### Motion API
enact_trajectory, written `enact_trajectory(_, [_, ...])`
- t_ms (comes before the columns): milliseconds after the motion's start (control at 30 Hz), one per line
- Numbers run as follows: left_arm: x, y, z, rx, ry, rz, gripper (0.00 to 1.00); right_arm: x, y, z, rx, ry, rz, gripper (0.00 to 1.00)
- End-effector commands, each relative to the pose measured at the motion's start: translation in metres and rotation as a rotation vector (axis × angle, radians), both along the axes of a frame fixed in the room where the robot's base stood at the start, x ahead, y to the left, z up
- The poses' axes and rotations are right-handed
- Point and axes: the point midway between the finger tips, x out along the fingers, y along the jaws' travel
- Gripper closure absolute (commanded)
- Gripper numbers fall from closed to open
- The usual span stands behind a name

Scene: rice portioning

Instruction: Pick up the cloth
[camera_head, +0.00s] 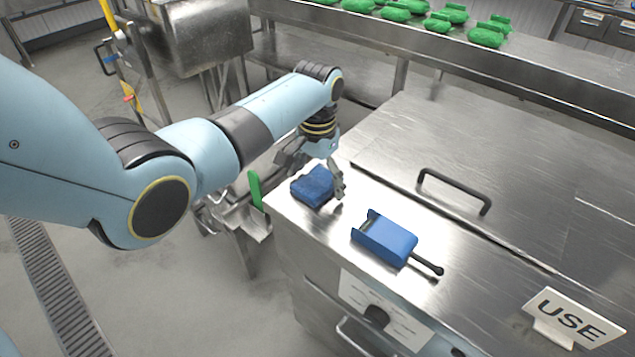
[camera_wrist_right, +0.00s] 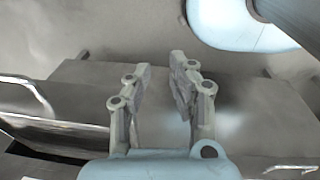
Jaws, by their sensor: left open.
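The blue cloth (camera_head: 312,187) lies folded on the near left corner of the steel counter (camera_head: 440,135). My left gripper (camera_head: 311,172) comes down over the cloth, with its fingers open on either side of it. One finger stands at the right of the cloth and the other at its far left side. I cannot tell whether the fingers touch it. My right gripper (camera_wrist_right: 161,68) shows only in the right wrist view, with its fingers apart and nothing between them.
A blue scoop (camera_head: 385,238) with a black handle lies right of the cloth. A black handle bar (camera_head: 455,190) rises from the counter lid. A "USE" sign (camera_head: 572,318) stands at the front right. Green bundles (camera_head: 487,37) lie on a back shelf.

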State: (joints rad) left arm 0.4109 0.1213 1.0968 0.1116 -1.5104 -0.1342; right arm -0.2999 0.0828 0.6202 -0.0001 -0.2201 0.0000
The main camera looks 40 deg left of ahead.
Motion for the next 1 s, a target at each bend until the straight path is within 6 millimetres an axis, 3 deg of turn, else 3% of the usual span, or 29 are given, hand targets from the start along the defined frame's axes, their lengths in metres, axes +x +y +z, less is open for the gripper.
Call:
enact_trajectory(200, [0.0003,0.0,0.0,0.0,-0.001,0.0,0.08,-0.0002,-0.0002,0.0001,0.0,0.0,0.0,0.79])
enact_trajectory(600, [0.0001,0.0001,0.0001,0.0,-0.001,0.0,0.61,-0.0003,0.0012,0.0,0.001,0.0,-0.001,0.79])
enact_trajectory(1000, [0.0008,0.0004,0.009,0.001,-0.003,0.0,0.62,-0.0005,0.0051,-0.0002,0.006,0.0,-0.001,0.79])
